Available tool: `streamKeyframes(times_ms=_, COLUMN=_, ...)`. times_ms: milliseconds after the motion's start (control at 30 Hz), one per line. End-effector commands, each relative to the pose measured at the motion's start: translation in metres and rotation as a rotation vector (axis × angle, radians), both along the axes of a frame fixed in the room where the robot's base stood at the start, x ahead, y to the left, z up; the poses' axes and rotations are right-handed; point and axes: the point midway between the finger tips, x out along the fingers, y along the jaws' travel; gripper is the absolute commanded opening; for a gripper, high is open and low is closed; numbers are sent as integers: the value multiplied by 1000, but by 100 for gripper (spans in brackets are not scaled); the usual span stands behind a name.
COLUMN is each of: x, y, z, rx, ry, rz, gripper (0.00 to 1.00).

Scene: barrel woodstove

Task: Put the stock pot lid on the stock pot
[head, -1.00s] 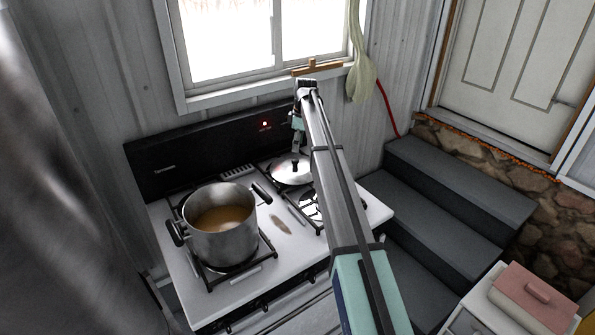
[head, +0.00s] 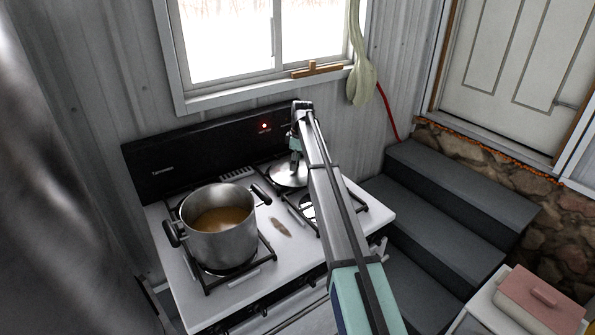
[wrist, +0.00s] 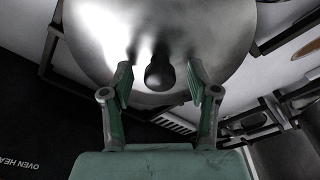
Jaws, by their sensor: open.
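The stock pot (head: 222,240) is a steel pot with dark handles, open at the top, with brownish liquid inside. It stands on the front left burner of the white stove. The stock pot lid (head: 288,176) is a shiny steel disc lying on the back burner to the right of the pot. In the wrist view the lid (wrist: 200,35) fills the top, with its dark knob (wrist: 160,72) between my fingers. My gripper (wrist: 162,82) is open, a green finger on each side of the knob with gaps. In the head view my gripper (head: 296,160) is just above the lid, partly hiding it.
The stove top (head: 283,255) has a brown stain between pot and right burner. A dark back panel (head: 190,165) stands close behind the lid. Grey steps (head: 440,215) are to the right. A small white stand with a pink-lidded box (head: 540,297) is at lower right.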

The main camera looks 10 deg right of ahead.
Motion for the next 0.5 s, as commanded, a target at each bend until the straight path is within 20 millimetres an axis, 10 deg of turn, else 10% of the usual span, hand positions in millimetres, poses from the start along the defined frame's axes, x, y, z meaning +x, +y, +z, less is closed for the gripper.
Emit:
streamKeyframes(times_ms=100, x=0, y=0, z=0, rx=0, ry=0, rz=0, gripper=53)
streamKeyframes(times_ms=267, x=0, y=0, z=0, rx=0, ry=0, rz=0, gripper=0)
streamKeyframes(times_ms=500, x=0, y=0, z=1, rx=0, ry=0, rz=0, gripper=0)
